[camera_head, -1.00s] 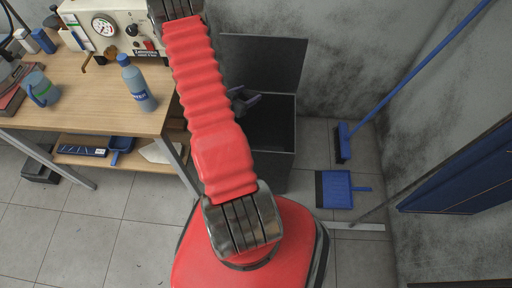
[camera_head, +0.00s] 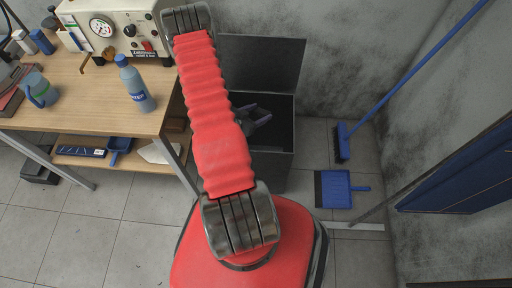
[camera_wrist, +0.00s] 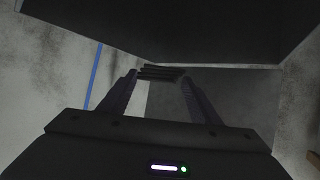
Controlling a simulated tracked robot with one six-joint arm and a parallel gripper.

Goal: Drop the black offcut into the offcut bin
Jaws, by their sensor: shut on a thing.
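The offcut bin (camera_head: 272,172) is a dark grey box on the floor with its lid (camera_head: 275,68) standing open at the back. My gripper (camera_head: 262,112) is over the bin's opening in the head view, partly behind my red arm. In the wrist view my gripper (camera_wrist: 160,77) is shut on the black offcut (camera_wrist: 161,72), a dark ribbed piece held between the fingertips. The offcut cannot be made out against the dark bin in the head view. Whether it is below the bin's rim cannot be told.
A wooden workbench (camera_head: 85,105) with a blue bottle (camera_head: 136,85) and a gauge unit (camera_head: 110,30) stands to the left. A blue dustpan (camera_head: 337,190) and a broom (camera_head: 400,85) are right of the bin. A grey wall is close behind.

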